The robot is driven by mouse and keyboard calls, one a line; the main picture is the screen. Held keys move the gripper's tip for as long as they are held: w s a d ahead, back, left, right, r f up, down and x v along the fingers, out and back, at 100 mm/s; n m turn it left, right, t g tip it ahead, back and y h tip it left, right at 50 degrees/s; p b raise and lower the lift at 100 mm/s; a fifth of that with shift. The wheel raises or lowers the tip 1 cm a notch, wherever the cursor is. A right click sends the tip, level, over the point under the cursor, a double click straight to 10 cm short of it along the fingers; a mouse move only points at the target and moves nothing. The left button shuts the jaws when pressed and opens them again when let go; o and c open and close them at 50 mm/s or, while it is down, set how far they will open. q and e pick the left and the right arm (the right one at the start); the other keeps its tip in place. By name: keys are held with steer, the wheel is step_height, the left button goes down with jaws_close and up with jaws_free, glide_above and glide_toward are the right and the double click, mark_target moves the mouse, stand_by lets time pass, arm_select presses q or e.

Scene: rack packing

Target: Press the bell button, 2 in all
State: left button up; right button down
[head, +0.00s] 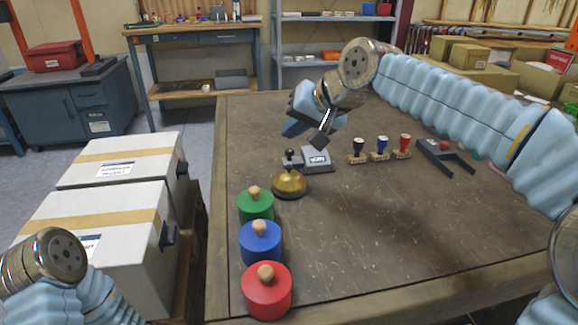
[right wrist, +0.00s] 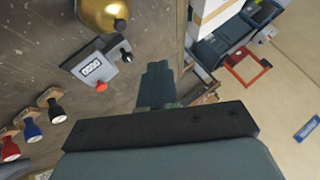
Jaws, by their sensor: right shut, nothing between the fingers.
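The brass bell (head: 290,184) stands on the table near its left side, with a black knob (head: 289,155) showing just above its dome. My right gripper (head: 294,128) is above and behind the bell, shut and empty, apart from bell and counter. In the wrist view its fingers (right wrist: 155,85) are together. My left gripper is out of view.
Green (head: 256,205), blue (head: 260,243) and red (head: 267,291) knobbed cylinders line the table's left edge, in front of the bell. Three stamps (head: 380,148) and a dark bracket (head: 444,157) stand to the right. White boxes (head: 105,235) stand left of the table. The table's front middle is clear.

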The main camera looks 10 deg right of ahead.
stand_by(0.3)
steer(key=r+m+h, duration=0.1)
steer(key=m, duration=0.1)
steer(key=r+m+t+h, duration=0.1)
steer(key=m+h, duration=0.1)
steer(key=r+m+h, duration=0.1)
steer(key=r+m, duration=0.1)
steer(key=shift+s+a+t+h, duration=0.15)
steer(key=shift+a+t+h, duration=0.15)
steer(key=shift+t, duration=0.1)
steer(key=shift+f, duration=0.2)
steer(key=b, duration=0.4)
glide_above(289, 169)
steer(key=f, duration=0.7)
steer(key=shift+s+d+f, duration=0.1)
steer(key=shift+d+f, duration=0.1)
steer(key=shift+f, duration=0.1)
steer(key=shift+f+b, duration=0.5)
steer(key=shift+b, duration=0.05)
stand_by(0.7)
